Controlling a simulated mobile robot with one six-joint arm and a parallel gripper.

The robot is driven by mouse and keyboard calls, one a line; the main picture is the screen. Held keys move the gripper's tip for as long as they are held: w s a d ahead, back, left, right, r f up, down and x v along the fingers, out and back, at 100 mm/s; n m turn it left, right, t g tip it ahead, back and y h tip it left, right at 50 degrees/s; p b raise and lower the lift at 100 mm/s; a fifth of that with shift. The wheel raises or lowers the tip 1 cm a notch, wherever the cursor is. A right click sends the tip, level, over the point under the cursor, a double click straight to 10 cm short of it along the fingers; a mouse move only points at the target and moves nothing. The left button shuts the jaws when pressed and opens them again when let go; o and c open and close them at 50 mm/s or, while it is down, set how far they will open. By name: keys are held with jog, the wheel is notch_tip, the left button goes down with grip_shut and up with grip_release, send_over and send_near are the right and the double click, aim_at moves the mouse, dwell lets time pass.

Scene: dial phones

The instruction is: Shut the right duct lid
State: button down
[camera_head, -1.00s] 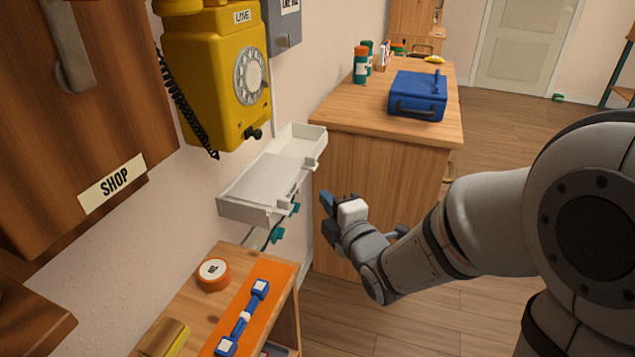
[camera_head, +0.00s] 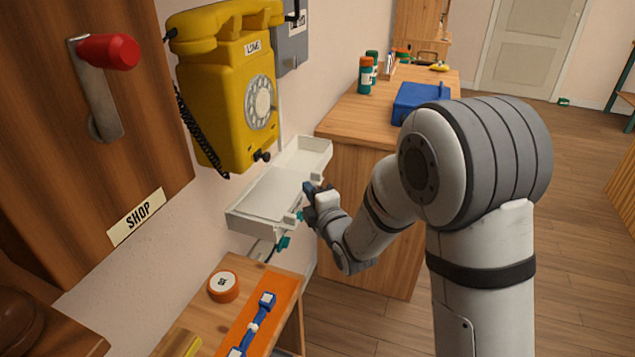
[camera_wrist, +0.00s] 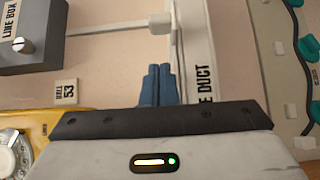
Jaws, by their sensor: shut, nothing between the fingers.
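The white duct (camera_head: 275,192) is an open-topped trough on the wall below the yellow phone. I cannot clearly tell its right lid from the rest of the duct. In the wrist view, a white duct strip (camera_wrist: 197,60) carries a partly hidden label ending in "E DUCT". My gripper (camera_head: 308,189) is at the front right edge of the duct in the head view. Its blue fingers (camera_wrist: 156,85) are together and empty, just left of the labelled strip in the wrist view. I cannot tell whether they touch the duct.
The yellow phone (camera_head: 230,95) hangs above the duct, with a grey line box (camera_head: 291,38) beside it. Teal hooks (camera_head: 282,244) sit under the duct. A wooden counter (camera_head: 345,115) with a blue case (camera_head: 415,100) stands behind. A low shelf (camera_head: 235,270) is in front.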

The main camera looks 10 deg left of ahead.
aim_at(316, 184)
jog(key=shift+w+d, duration=0.2)
jog(key=shift+w, duration=0.65)
jog(key=shift+w+d, duration=0.2)
jog(key=shift+w, duration=0.6)
